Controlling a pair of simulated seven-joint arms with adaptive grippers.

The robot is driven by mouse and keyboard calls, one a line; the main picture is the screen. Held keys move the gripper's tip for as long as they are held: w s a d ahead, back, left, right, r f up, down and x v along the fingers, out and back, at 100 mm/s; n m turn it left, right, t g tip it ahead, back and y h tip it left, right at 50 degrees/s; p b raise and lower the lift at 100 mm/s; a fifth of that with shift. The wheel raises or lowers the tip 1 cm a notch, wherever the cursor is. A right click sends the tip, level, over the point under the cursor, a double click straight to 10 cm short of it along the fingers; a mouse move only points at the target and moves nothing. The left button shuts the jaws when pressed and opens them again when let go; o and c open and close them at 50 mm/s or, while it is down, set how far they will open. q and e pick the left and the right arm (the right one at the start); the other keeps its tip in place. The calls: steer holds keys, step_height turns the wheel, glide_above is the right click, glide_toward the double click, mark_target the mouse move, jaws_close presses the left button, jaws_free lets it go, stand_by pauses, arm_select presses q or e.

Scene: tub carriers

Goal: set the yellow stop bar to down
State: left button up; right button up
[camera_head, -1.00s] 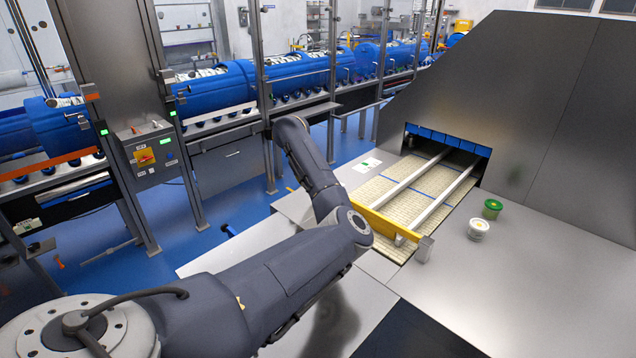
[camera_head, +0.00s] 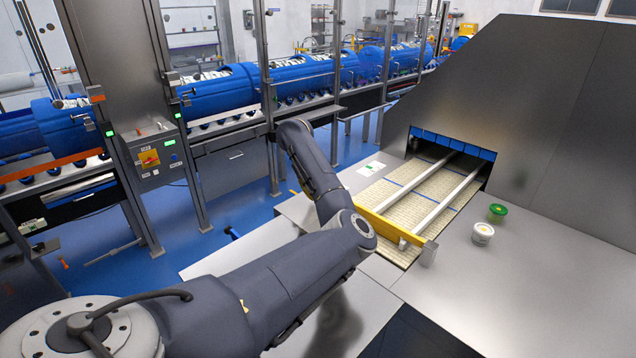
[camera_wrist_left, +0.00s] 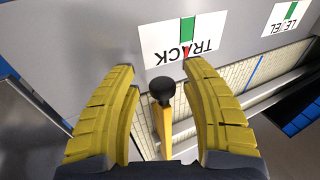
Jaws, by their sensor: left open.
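The yellow stop bar (camera_head: 387,228) crosses the front of the cream conveyor belt in the head view. Its right end meets a grey metal block (camera_head: 428,253); my arm covers its left end. I cannot tell whether it is up or down. In the left wrist view a yellow lever (camera_wrist_left: 163,130) with a round black knob (camera_wrist_left: 161,90) stands between the fingers of my left gripper (camera_wrist_left: 158,76). The gripper is open, with a gap on both sides of the knob. My own arm hides this gripper in the head view. My right gripper is not in view.
Two pale rails (camera_head: 433,212) run along the belt into the hood opening. A white tub (camera_head: 482,234) and a green-lidded tub (camera_head: 497,213) stand on the right deck. The "TRACK" label (camera_wrist_left: 185,42) and "LEVEL" label (camera_wrist_left: 288,22) lie beyond the knob.

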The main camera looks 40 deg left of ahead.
arm_select(q)
steer(key=v, duration=1.1)
steer(key=shift+s+r, duration=0.25)
steer(key=shift+r, duration=0.05)
